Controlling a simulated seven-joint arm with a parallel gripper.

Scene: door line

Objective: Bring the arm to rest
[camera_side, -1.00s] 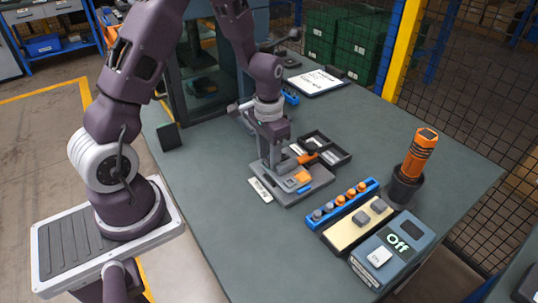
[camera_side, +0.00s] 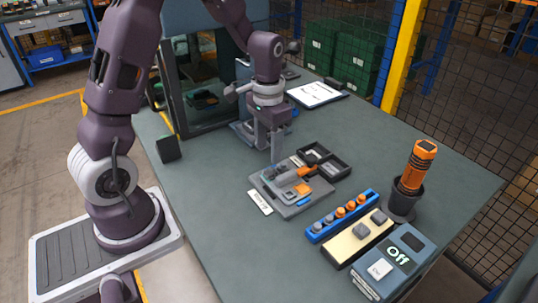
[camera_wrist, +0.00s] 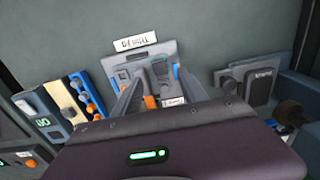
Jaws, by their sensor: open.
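My gripper (camera_side: 276,160) hangs pointing down above the back part of a grey fixture (camera_side: 295,205) on the table. The fixture carries orange and blue blocks. In the wrist view my gripper (camera_wrist: 152,97) shows two grey fingers spread apart, with the fixture (camera_wrist: 128,60) beyond them and nothing held between them. Whether the fingertips touch the fixture cannot be told. My arm reaches over the table from its base at the left.
Right of the fixture are a black tray (camera_side: 338,167), a blue rack (camera_side: 321,232) with several knobs, a cream block holder (camera_side: 338,252), a box reading "Off" (camera_side: 371,284) and an orange tool (camera_side: 416,168) in a dark cup. A doored machine (camera_side: 200,125) stands behind.

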